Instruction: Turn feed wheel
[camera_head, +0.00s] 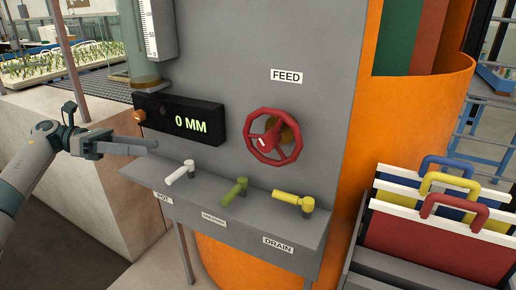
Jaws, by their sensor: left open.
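The red feed wheel (273,138) is mounted on the grey upright panel under a white "FEED" label (286,75). It has an eight-sided-looking rim, spokes and a red hub with a white mark. My left gripper (150,146) comes in from the left, open and empty. A black display (180,118) left of the wheel reads "0 MM" in green. My right gripper is not in view.
Below the wheel, a ledge (258,205) carries a white lever (180,172), a green lever (235,190) and a yellow lever (293,200). An orange knob (139,116) sits beside the display. Boards with coloured handles (440,195) stand at right. Space before the wheel is clear.

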